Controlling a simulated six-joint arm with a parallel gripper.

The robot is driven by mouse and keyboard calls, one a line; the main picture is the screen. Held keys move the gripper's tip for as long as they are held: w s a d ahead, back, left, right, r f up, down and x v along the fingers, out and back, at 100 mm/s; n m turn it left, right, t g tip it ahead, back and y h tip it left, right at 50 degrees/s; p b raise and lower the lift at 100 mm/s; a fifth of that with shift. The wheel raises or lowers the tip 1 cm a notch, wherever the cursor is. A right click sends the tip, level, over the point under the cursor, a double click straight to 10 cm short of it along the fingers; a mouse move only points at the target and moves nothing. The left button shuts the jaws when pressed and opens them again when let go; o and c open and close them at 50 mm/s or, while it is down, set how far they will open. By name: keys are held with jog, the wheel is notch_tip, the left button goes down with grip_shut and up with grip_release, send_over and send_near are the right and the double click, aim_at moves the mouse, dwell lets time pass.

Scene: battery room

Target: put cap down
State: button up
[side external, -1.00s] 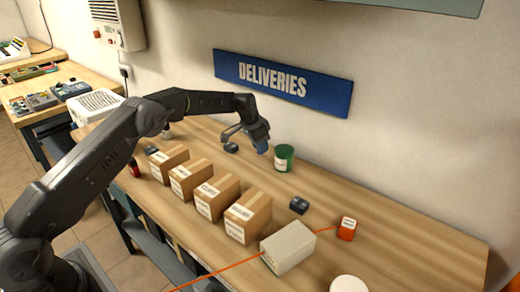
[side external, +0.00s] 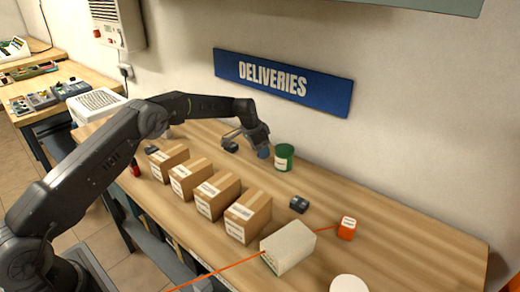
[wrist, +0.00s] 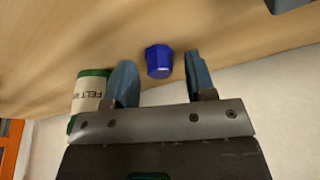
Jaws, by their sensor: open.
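A small blue cap (wrist: 159,61) rests on the wooden bench, seen between my fingertips in the wrist view. In the side view the blue cap (side external: 263,154) shows just below my gripper (side external: 257,138), to the left of the green tub. My gripper is open, and in the wrist view its blue-grey fingers (wrist: 160,68) stand apart with a gap on each side of the cap. The green tub with a white label (side external: 284,157) stands close beside; its label, partly hidden by a finger, begins "FELT" in the wrist view (wrist: 91,94).
Several cardboard boxes (side external: 248,217) stand in a row along the bench (side external: 385,235). The wall with a DELIVERIES sign (side external: 284,83) is behind.

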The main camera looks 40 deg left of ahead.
jog(key=v, duration=1.2)
jog(key=shift+r, duration=0.2)
jog(key=s+d+r+n+t, duration=0.1)
jog(key=s+d+r, duration=0.3)
jog(key=s+r, duration=0.5)
jog(key=s+d+r+n, duration=0.1)
jog(key=s+d+r, duration=0.2)
jog(key=s+r, duration=0.65)
jog(key=s+d+f+n, duration=0.1)
jog(key=s+f, duration=0.2)
jog(key=s, duration=0.9)
jog(key=s+d+f+n+t+y, duration=0.1)
jog(key=s+f, duration=0.3)
jog(key=s, duration=0.8)
jog(key=shift+d+f+n, duration=0.2)
jog(key=shift+d+n, duration=0.1)
jog(key=shift+d, duration=0.1)
jog(key=shift+w, duration=0.1)
jog(key=o, duration=0.3)
